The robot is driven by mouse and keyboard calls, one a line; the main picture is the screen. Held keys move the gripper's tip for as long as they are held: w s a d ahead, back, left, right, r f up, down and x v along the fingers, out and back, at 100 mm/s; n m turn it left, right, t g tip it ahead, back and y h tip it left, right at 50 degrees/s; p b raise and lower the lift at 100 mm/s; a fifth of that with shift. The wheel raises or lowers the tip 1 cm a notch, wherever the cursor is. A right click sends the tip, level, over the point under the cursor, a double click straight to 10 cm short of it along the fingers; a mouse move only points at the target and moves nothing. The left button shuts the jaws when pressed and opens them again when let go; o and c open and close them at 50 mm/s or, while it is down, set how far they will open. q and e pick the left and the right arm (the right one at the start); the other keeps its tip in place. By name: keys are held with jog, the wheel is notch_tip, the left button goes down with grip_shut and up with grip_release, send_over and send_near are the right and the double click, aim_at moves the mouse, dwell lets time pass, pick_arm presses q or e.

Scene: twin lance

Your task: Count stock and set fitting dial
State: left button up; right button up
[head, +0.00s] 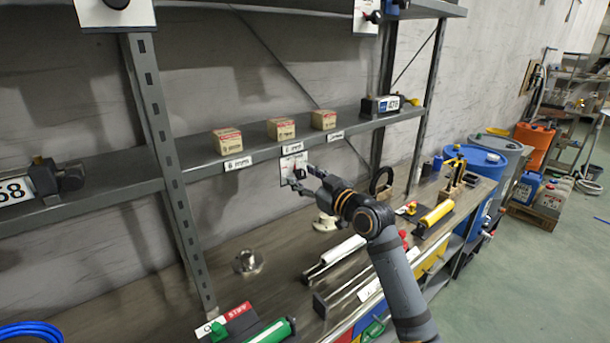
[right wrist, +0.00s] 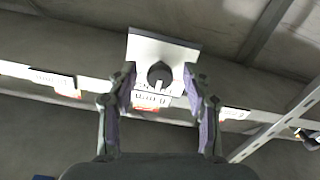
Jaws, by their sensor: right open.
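My right gripper (head: 300,178) is open in front of a white dial plate (head: 290,162) below the shelf edge. In the right wrist view, the plate (right wrist: 143,48) carries a dark round dial knob (right wrist: 159,72) with a light pointer directed down. The open fingers (right wrist: 160,80) stand on either side of the knob; I cannot tell whether they touch it. Three small cartons, the left one (head: 228,141), the middle one (head: 281,129) and the right one (head: 323,119), stand on the shelf (head: 200,160) above labels. My left gripper is out of view.
The workbench (head: 150,270) below holds a flanged metal part (head: 247,262), a white fitting (head: 325,222) and a yellow cylinder (head: 436,214). A shelf upright (head: 165,150) stands left of my arm.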

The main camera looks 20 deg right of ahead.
jog(key=shift+c, duration=0.5)
grip_shut()
